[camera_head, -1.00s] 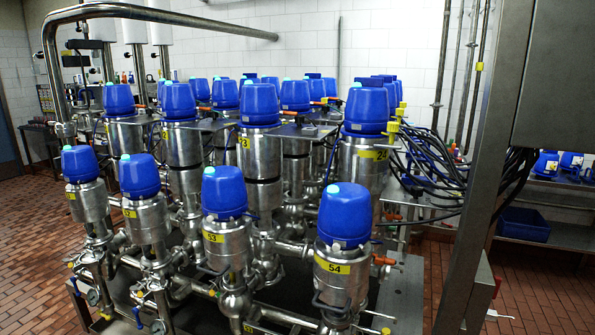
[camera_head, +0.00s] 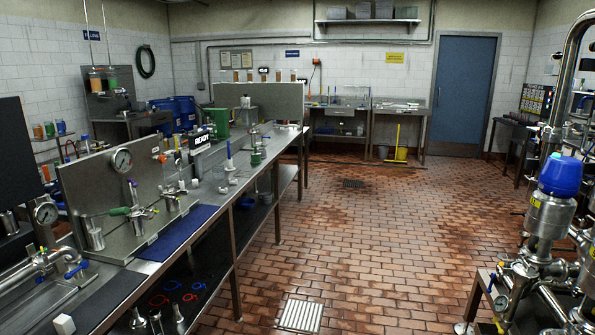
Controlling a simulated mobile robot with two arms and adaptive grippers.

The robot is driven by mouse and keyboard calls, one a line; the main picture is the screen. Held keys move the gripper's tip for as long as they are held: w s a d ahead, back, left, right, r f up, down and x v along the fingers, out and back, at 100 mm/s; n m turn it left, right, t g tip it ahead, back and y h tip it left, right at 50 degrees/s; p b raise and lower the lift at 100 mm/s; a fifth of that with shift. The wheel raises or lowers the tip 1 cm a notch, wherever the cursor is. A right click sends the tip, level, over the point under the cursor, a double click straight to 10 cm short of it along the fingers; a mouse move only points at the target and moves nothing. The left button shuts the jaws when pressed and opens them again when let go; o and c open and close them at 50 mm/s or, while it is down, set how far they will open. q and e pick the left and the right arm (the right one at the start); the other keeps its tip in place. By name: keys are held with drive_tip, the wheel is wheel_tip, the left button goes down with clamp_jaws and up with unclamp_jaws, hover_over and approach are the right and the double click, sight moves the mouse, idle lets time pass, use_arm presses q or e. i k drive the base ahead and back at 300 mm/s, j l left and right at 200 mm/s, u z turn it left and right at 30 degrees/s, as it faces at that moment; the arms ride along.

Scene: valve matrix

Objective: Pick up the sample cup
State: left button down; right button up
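Neither gripper is in view. A long steel bench (camera_head: 215,212) runs along the left side, with small vessels and fittings on it. Small pale cup-like items (camera_head: 222,187) stand near the middle of the bench top; they are too small to tell whether one is the sample cup.
The brown tiled floor (camera_head: 365,230) is open between the bench and the steel valve rack (camera_head: 545,225) on the right. A floor grate (camera_head: 300,315) lies in front.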

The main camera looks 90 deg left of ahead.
sight(218, 169)
drive_tip(key=u, duration=3.3)
drive_tip(key=i+l, duration=0.2)
drive_tip(key=i, duration=0.2)
drive_tip(key=i+l, duration=0.15)
drive_tip(key=i, duration=0.3)
drive_tip(key=i+l, duration=0.2)
drive_tip(key=i, duration=0.2)
drive_tip(key=z, duration=0.05)
